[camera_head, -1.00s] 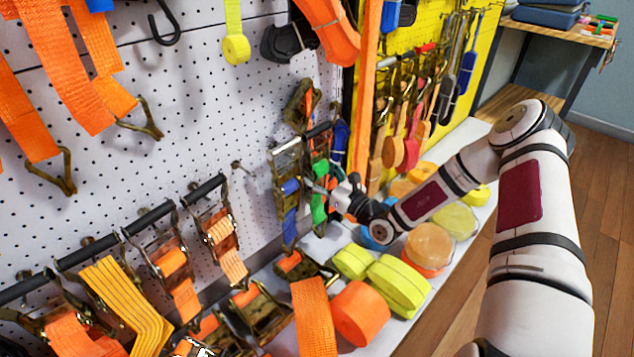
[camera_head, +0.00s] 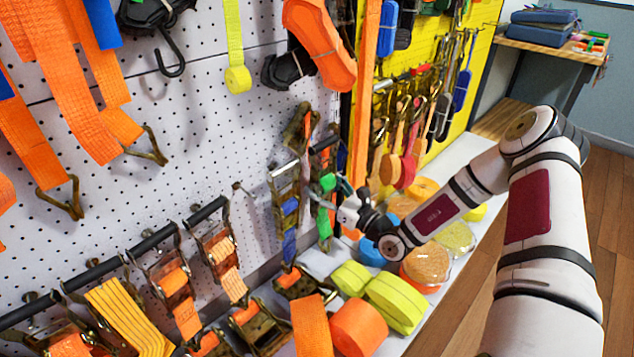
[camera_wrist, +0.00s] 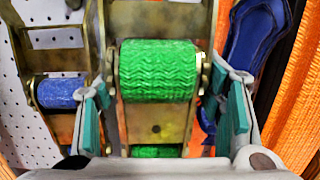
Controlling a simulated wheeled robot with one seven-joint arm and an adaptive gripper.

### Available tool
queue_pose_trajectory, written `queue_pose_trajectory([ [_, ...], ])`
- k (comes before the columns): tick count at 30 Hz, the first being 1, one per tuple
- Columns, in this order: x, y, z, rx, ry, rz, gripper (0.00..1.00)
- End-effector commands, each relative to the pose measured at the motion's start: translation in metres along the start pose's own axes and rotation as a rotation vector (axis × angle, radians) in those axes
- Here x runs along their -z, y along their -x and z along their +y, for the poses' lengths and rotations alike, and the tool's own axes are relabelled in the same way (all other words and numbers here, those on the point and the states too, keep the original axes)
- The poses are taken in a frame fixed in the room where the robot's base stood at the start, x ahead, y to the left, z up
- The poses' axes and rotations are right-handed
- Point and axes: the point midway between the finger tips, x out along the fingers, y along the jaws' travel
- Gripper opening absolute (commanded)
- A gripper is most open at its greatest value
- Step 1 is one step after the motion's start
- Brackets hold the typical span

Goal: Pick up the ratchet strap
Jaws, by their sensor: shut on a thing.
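The ratchet strap with green webbing (camera_head: 323,222) hangs upright against the white pegboard, beside a similar one with blue webbing (camera_head: 290,207). In the wrist view, its green roll (camera_wrist: 158,70) fills the middle, set in a worn brass-coloured metal frame. My gripper (camera_head: 338,197) reaches it from the right. The exact contact is partly hidden by the fingers.
The blue-webbed ratchet (camera_wrist: 62,92) hangs close on the left. Yellow rolls (camera_head: 395,303) and an orange roll (camera_head: 358,328) sit on the shelf below.

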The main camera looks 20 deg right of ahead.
Motion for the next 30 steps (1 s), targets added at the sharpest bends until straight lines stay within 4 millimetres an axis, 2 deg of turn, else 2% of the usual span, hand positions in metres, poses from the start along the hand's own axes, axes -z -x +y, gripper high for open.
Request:
queue_pose_trajectory([
  [15, -0.02, 0.111, -0.001, 0.003, 0.001, -0.004, 0.0],
  [21, -0.023, 0.136, -0.001, 0.001, 0.001, -0.005, 0.0],
  [30, -0.024, 0.148, 0.0, 0.0, 0.001, -0.005, 0.0],
])
